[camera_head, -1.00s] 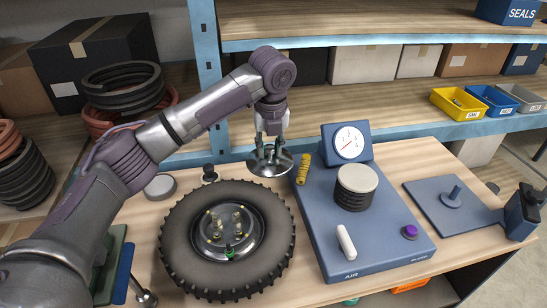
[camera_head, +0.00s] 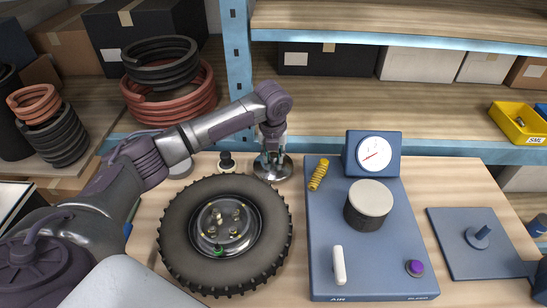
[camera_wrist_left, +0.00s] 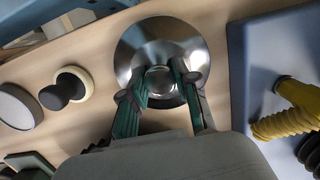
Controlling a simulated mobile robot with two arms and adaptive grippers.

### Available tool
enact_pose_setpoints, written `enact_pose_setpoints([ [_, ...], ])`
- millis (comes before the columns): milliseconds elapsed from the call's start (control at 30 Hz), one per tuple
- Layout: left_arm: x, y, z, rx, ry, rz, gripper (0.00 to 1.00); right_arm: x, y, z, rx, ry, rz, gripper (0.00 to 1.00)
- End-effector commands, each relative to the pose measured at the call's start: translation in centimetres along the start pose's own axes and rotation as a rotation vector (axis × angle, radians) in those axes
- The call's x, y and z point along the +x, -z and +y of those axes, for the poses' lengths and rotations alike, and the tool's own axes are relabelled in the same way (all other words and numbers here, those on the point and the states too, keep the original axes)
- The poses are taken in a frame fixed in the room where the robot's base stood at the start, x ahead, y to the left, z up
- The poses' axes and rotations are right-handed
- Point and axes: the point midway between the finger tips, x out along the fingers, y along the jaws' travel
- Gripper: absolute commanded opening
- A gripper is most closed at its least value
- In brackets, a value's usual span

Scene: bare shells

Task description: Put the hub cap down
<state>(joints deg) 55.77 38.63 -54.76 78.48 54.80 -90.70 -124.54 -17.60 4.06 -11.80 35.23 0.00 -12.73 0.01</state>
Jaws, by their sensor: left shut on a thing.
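The hub cap (camera_head: 284,169) is a shiny metal dish at the back of the bench, behind the tyre and left of the blue air unit. It also shows in the left wrist view (camera_wrist_left: 128,50), where its raised centre sits between the fingers. My left gripper (camera_head: 270,156) is shut on the hub cap from above; its green-padded fingers (camera_wrist_left: 160,90) show in the wrist view. The cap looks level and at or close to the bench top; I cannot tell if it touches. My right gripper is not in view.
A black tyre on a wheel (camera_head: 181,238) lies in front of the cap. The blue air unit (camera_head: 323,225) with a gauge (camera_head: 374,154) and a yellow coiled hose (camera_head: 318,175) stands close on the right. A black knob-like piece (camera_head: 226,163) stands left of the cap. Shelving rises behind.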

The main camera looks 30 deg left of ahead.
Motion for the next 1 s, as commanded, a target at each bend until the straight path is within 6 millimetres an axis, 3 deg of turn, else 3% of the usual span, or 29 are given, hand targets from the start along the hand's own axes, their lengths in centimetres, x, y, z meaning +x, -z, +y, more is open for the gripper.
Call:
enact_pose_setpoints([
  [167,1.8,0.3,0.1,-0.001,-0.001,0.0,0.0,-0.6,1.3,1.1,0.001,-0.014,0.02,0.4],
  [533,2.2,0.3,0.0,-0.002,-0.001,0.0,0.0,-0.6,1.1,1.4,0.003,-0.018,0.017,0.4],
  [567,2.2,0.3,0.0,-0.002,-0.001,0.0,0.35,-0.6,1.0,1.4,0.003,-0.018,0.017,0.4],
  [667,2.2,0.3,0.0,-0.001,-0.001,0.0,0.52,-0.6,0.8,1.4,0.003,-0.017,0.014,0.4],
  [700,2.2,0.3,0.0,-0.002,-0.001,0.0,0.55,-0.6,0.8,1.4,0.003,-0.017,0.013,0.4],
  [1000,2.0,0.3,0.0,-0.001,-0.001,-0.001,0.55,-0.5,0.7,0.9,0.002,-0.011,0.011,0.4],
])
